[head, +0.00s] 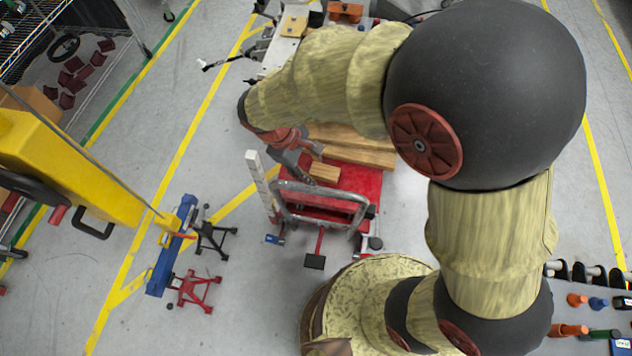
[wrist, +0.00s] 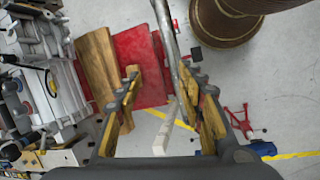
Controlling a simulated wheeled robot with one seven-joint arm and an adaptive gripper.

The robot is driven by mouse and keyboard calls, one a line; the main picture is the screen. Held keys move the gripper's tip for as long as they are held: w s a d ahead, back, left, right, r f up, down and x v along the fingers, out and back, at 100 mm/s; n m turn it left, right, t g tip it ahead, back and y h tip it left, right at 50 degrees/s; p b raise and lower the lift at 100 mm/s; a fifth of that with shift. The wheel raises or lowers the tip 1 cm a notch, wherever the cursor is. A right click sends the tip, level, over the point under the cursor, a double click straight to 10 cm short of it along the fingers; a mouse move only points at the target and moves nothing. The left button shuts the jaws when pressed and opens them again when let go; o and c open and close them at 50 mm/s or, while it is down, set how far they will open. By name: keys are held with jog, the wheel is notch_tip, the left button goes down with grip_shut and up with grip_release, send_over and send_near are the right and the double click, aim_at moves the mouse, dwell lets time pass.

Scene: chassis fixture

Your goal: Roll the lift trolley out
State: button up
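The lift trolley (head: 360,178) has a red platform on a low frame with small wheels, and a grey tubular handle (head: 318,188) at its near end. Wooden planks (head: 350,156) lie at the platform's far end, and a small wood block sits nearer the handle. My gripper (head: 312,154) is over the platform's left side, pointing toward the handle. In the wrist view my gripper (wrist: 158,74) has its fingers apart. The handle (wrist: 172,45) runs close to the right finger; I cannot tell whether they touch. My arm hides part of the trolley's surroundings.
A white post (head: 260,183) stands left of the trolley. Red and black stands (head: 195,290) and a blue beam (head: 166,262) are on the floor to the left, near a yellow hoist (head: 70,165). The chassis fixture is at the back. The floor just before the trolley is partly clear.

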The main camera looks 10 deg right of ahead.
aim_at(314, 188)
jog(key=f+n, duration=0.1)
jog(key=f, duration=0.2)
jog(key=s+f+p, duration=0.1)
jog(key=f, duration=0.2)
jog(key=f+n+h, duration=0.1)
jog(key=f, duration=0.2)
jog(key=shift+s+d+f+n+p, duration=0.2)
jog(key=shift+s+f+n+p, duration=0.05)
jog(key=shift+n+p, duration=0.05)
jog(key=shift+c, duration=1.1)
jog(key=c, duration=0.7)
grip_shut()
